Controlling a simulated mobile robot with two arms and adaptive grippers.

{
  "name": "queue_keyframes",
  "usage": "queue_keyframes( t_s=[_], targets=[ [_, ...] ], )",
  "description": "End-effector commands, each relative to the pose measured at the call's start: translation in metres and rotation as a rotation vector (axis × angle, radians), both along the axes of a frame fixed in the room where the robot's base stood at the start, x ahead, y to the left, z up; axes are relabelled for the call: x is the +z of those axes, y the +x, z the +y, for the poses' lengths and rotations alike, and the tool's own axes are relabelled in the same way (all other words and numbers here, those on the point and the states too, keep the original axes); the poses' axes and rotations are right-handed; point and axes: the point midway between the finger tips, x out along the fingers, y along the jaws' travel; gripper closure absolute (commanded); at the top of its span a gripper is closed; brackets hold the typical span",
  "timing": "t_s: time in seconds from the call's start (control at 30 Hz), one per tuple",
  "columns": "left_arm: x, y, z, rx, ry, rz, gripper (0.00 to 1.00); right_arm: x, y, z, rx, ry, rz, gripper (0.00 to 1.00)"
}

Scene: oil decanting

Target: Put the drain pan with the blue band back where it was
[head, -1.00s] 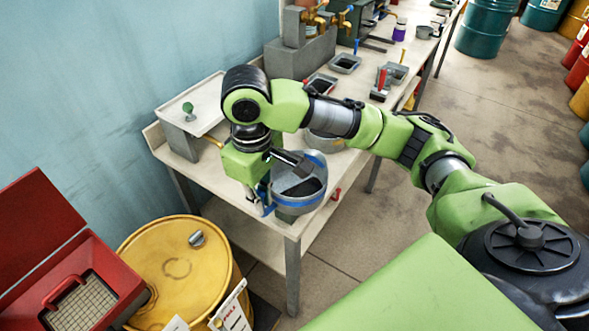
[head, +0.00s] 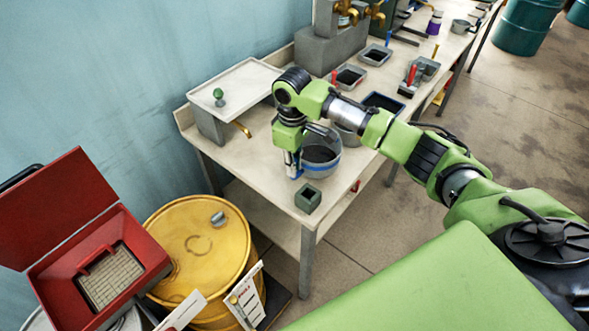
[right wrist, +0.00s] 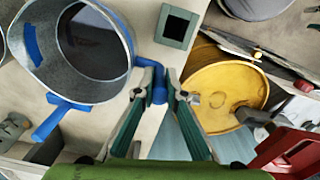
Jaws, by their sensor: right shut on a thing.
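The grey drain pan with the blue band (head: 322,171) is at the near end of the workbench, roughly level, with dark liquid inside. I cannot tell whether its base touches the bench or is slightly above it. My right gripper (head: 293,168) points down at the pan's left side. In the right wrist view, my right gripper (right wrist: 159,84) is shut on the pan's blue handle, and the pan (right wrist: 72,88) lies to the left of the fingers. My left gripper is not in view.
A hollow green-grey square block (head: 308,199) stands on the bench (head: 262,165) near the front corner, close to the pan. Another grey vessel (head: 346,141) is just behind, partly hidden by my arm. A raised tray (head: 245,85) is back left; a yellow drum (head: 200,245) stands left below.

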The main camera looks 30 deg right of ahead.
Motion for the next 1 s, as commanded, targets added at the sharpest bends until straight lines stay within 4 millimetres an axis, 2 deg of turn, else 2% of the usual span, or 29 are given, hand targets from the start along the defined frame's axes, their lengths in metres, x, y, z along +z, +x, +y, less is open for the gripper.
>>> queue_keyframes(
  t_s=[0.13,0.33,0.73,0.8,0.83,1.0],
  targets=[
    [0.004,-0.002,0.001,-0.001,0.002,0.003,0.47,-0.009,0.006,-0.006,-0.002,-0.002,0.0,1.0],
    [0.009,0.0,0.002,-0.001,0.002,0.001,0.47,-0.035,0.005,-0.004,0.001,-0.001,-0.001,1.0],
    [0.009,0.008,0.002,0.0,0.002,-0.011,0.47,-0.041,0.005,-0.005,0.0,-0.001,-0.002,1.0],
    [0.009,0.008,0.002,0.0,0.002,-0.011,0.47,-0.042,0.005,-0.005,0.0,-0.001,-0.001,0.76],
    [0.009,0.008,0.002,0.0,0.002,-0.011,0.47,-0.042,0.005,-0.005,0.0,-0.001,-0.001,0.72],
    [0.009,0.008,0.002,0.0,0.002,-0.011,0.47,-0.042,0.005,-0.005,0.0,-0.001,-0.001,0.72]
  ],
)
